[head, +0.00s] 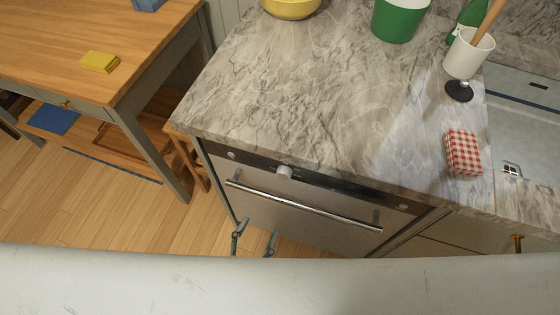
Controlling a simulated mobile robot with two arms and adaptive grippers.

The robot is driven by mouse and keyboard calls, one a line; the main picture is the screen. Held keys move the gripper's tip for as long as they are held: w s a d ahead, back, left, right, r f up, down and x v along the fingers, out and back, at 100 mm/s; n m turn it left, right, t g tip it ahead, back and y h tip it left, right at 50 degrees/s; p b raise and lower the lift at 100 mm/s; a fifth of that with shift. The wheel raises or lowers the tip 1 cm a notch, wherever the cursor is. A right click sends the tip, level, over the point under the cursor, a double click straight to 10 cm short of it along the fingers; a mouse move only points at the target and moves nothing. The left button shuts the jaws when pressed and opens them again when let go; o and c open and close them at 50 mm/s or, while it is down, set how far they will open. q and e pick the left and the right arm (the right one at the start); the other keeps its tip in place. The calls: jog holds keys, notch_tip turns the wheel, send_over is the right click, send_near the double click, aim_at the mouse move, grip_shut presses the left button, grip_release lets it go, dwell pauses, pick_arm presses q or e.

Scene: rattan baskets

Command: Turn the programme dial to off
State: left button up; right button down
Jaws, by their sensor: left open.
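The programme dial (284,172) is a small pale round knob on the dark control strip of a built-in appliance (290,215) with a steel front. Its markings and the way it points are too small to read. My left gripper (254,239) is open and empty, low in front of the appliance, with its two fingers apart. In the picture it is below the dial and the handle, touching neither. The rest of it is hidden below. My right gripper is not in view.
A long bar handle (300,207) crosses the appliance front below the dial. The marble worktop (300,80) overhangs above.

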aim_at(283, 177)
pick_arm(q)
jog(key=x, duration=0.4)
jog(key=r+p+x, duration=0.1)
jog(key=x, duration=0.7)
jog(key=shift+a+r, duration=0.1)
jog(key=shift+r, duration=0.15)
jog(key=shift+p+x, duration=0.3)
jog(key=shift+x, duration=0.55)
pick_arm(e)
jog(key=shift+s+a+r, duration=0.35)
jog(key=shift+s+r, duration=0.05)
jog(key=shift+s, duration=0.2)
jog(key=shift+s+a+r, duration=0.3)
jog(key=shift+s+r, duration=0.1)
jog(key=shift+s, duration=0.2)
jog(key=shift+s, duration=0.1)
pick_arm(q)
jog(key=c, duration=1.1)
jog(key=shift+c, duration=0.2)
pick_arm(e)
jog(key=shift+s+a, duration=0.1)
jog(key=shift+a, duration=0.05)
pick_arm(q)
jog(key=shift+n, duration=0.3)
